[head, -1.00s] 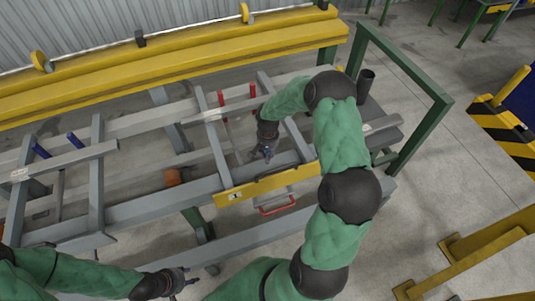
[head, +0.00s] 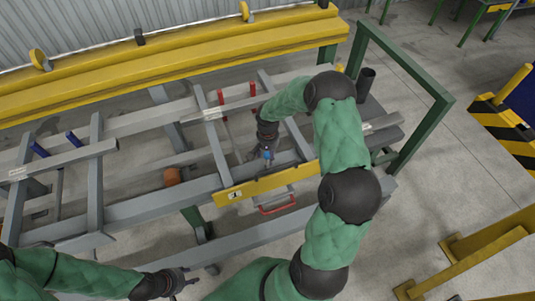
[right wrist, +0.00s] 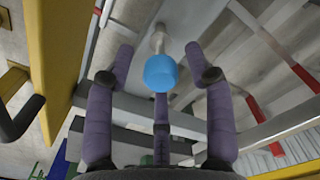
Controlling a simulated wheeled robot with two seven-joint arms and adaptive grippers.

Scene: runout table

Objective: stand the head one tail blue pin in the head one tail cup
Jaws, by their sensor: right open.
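A pin with a round blue head (right wrist: 160,73) and a pale shank shows in the right wrist view. Its blue head also shows in the head view (head: 267,155), just behind the yellow plate marked 1 (head: 235,194). My right gripper (right wrist: 165,85) is open, its purple fingers spread on either side of the blue head with gaps. The right gripper also shows in the head view (head: 262,152). My left gripper (head: 186,281) is low at the bottom left, away from the pin; its finger opening is unclear. I cannot tell which part is the tail cup.
Red uprights (head: 222,100) stand behind my right gripper. Blue-topped rods (head: 74,139) are at the left of the grey frame. A dark open cylinder (head: 366,82) stands at the right end. A red handle (head: 278,206) is in front of the yellow plate.

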